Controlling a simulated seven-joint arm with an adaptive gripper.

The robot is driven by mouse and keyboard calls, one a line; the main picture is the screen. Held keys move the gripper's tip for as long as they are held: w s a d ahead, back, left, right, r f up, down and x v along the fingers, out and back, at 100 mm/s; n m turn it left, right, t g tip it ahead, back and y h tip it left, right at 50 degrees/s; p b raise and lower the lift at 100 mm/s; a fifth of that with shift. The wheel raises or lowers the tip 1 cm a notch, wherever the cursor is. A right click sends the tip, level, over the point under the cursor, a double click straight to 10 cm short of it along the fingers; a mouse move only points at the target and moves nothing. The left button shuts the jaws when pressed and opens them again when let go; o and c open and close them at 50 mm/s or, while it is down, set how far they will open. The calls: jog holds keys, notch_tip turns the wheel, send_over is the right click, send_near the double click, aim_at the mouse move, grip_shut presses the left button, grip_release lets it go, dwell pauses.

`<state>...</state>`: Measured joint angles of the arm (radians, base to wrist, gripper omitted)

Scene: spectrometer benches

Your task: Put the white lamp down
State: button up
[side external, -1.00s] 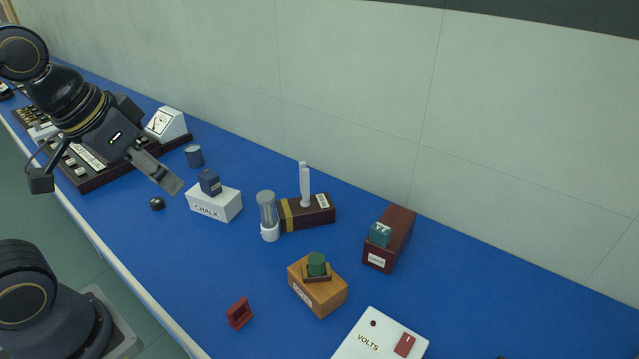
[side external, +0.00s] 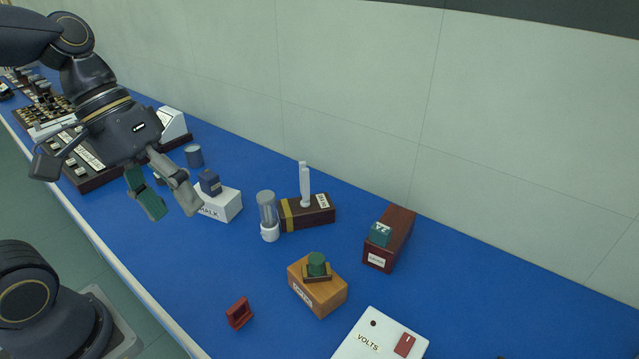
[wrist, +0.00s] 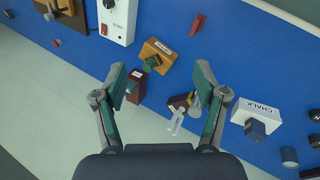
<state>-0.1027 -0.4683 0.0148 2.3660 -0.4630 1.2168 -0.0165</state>
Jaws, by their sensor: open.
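A clear tube with a white base (side external: 269,230), which looks like the white lamp, stands upright on the blue bench at the left end of a dark brown box (side external: 320,215). My gripper (side external: 170,205) is open and empty, above the bench, left of the lamp and in front of the chalk box. In the wrist view its fingers (wrist: 160,85) are wide apart; the right finger partly covers the brown box.
A white chalk box (side external: 222,206) carries a dark blue block (side external: 210,183). A wooden box with a green knob (side external: 318,292), a dark red box with a teal block (side external: 397,238), a red holder (side external: 239,313) and a white volts box (side external: 375,340) stand rightward.

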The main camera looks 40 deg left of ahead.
jog(key=w+a+f+n+t+h, duration=0.2)
jog(key=w+a+f+n+h, duration=0.1)
jog(key=w+a+n+h, duration=0.3)
jog(key=w+a+f+n+t+h, duration=0.1)
jog(key=w+a+f+n+h, duration=0.25)
jog(key=w+n, duration=0.45)
jog(key=w+a+f+n+t, duration=0.2)
jog(key=a+f+n+t, duration=0.25)
jog(key=a+f, duration=0.2)
jog(key=n+t+y, duration=0.2)
jog(key=n+t, duration=0.2)
jog(key=n, duration=0.1)
send_near(258, 202)
jog(key=shift+h, duration=0.25)
jog(key=x, duration=0.7)
jog(key=w+a+f+x, duration=0.1)
jog(key=x, duration=0.3)
jog(key=shift+w+d, duration=0.25)
grip_shut()
